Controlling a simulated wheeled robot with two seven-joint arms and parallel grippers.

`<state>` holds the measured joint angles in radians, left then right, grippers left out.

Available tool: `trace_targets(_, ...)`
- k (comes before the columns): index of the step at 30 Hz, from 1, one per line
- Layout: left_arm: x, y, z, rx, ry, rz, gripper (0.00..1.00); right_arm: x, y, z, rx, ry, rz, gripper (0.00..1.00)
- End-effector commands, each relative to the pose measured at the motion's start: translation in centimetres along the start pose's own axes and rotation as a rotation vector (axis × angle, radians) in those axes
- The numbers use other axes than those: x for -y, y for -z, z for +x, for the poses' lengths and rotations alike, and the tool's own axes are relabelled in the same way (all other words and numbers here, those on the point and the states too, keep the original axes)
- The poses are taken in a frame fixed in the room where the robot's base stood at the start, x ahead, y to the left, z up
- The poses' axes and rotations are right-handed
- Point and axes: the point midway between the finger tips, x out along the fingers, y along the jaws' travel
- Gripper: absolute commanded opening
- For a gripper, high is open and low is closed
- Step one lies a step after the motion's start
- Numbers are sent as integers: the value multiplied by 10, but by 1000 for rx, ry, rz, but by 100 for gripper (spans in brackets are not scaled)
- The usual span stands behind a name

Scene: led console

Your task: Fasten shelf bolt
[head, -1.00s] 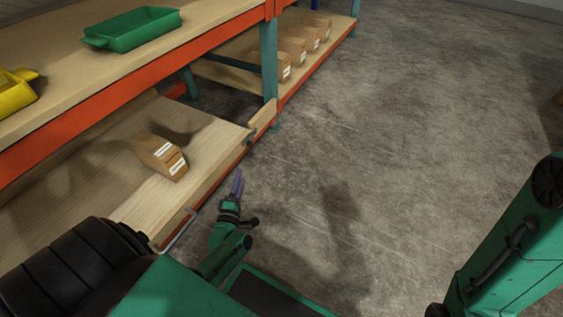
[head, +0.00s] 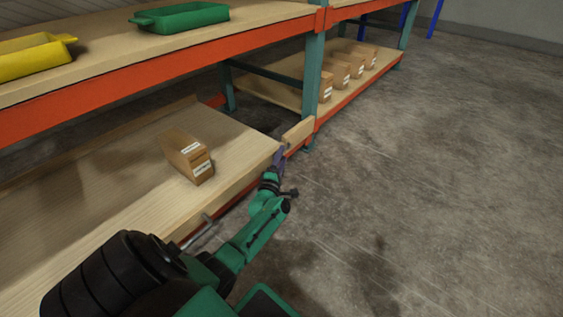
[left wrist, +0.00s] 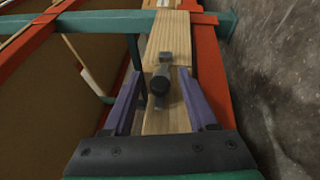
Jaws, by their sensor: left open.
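The shelf bolt (left wrist: 161,82), a dark metal piece with a round end, sits on the wooden edge board (left wrist: 167,45) in the left wrist view. My left gripper (left wrist: 160,76) is open, its purple fingers on either side of the bolt with gaps showing; I cannot tell how deep the bolt lies between them. In the head view my left gripper (head: 279,158) is at the far end of the lower shelf (head: 135,207), by the upright post, and hides the bolt. My right gripper is out of view.
A cardboard bin (head: 187,157) stands on the lower shelf. A metal bar (head: 207,221) shows at its front edge. A green tray (head: 182,17) and a yellow tray (head: 30,58) are above. A teal post (head: 313,85) stands beyond the gripper. The floor at right is clear.

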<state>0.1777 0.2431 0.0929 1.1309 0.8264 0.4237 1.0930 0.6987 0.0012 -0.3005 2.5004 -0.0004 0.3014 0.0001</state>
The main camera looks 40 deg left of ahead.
Motion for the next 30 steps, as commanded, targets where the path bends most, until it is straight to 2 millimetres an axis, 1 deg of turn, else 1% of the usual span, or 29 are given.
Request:
trace_targets(4,-1,0,0,0,0,0,58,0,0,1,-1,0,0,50)
trace_targets(5,-1,0,0,0,0,0,54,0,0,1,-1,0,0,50)
trace_targets(6,-1,0,0,0,0,0,39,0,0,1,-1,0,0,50)
trace_targets(8,-1,0,0,0,0,0,16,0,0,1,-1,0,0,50)
trace_targets(9,-1,0,0,0,0,0,1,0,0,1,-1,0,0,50)
trace_targets(30,0,0,-1,1,1,0,0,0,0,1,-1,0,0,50)
